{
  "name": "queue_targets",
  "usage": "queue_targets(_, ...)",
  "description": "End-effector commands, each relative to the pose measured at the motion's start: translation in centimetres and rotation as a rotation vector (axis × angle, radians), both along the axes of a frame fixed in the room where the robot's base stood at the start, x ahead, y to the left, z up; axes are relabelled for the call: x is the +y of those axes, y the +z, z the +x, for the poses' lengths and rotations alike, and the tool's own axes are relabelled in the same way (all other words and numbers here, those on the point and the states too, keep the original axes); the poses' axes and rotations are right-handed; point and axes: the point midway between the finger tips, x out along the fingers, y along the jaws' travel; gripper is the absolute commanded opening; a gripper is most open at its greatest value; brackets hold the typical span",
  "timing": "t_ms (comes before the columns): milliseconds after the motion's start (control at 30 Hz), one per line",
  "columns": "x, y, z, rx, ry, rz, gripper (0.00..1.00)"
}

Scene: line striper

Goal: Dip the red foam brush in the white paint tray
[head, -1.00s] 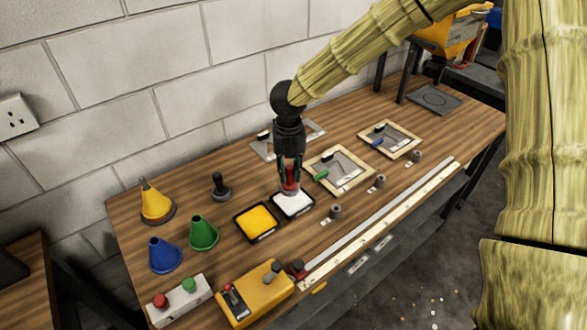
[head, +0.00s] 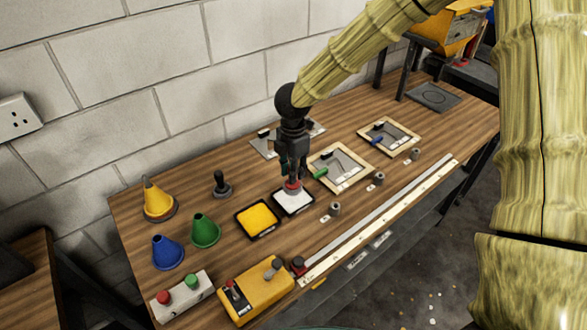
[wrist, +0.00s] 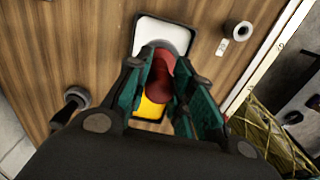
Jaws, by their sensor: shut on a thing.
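The red foam brush (head: 292,185) is held upright in my gripper (head: 291,176), low over the white paint tray (head: 294,202). In the wrist view the red brush (wrist: 163,67) sits between the teal fingers of my gripper (wrist: 162,75), which are shut on it. The white paint tray (wrist: 162,34) shows just beyond the brush there. The brush's lower end overlaps the white paint in the head view; I cannot tell whether it touches the paint. The fingers hide part of the brush.
A yellow paint tray (head: 257,219) stands directly left of the white one. A black-handled stamp (head: 221,185), a green cone (head: 204,231) and a yellow striper box (head: 256,292) are further left. Framed screens (head: 340,168) lie to the right. A long metal rail (head: 375,214) runs along the front.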

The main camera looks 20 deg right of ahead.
Motion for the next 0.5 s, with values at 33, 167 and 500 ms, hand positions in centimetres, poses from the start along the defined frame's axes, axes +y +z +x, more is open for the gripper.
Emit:
queue_targets(33,0.0,-0.4,0.0,0.0,0.0,0.0,0.04)
queue_targets(167,0.0,-1.1,0.0,0.001,0.002,0.0,0.04)
queue_targets(500,0.0,-3.6,0.0,0.001,0.003,0.0,0.04)
